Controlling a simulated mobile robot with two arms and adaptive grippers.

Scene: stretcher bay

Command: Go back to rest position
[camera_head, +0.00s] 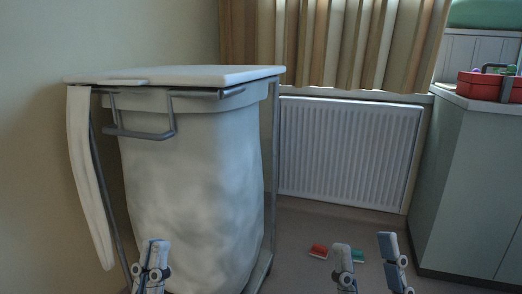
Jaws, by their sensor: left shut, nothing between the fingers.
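My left gripper (152,254) shows at the bottom of the head view, in front of the lower part of a white bag. Its fingers are together, with nothing seen between them. My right gripper (367,252) is at the bottom right of centre. Most of both arms is outside the view.
A lidded bin frame (225,75) with a white bag (190,190) stands at left. A red item (319,251) and a teal item (357,255) lie on the floor. A radiator (345,150) is behind. A cabinet (465,190) with a red toolbox-like carrier (481,87) is right.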

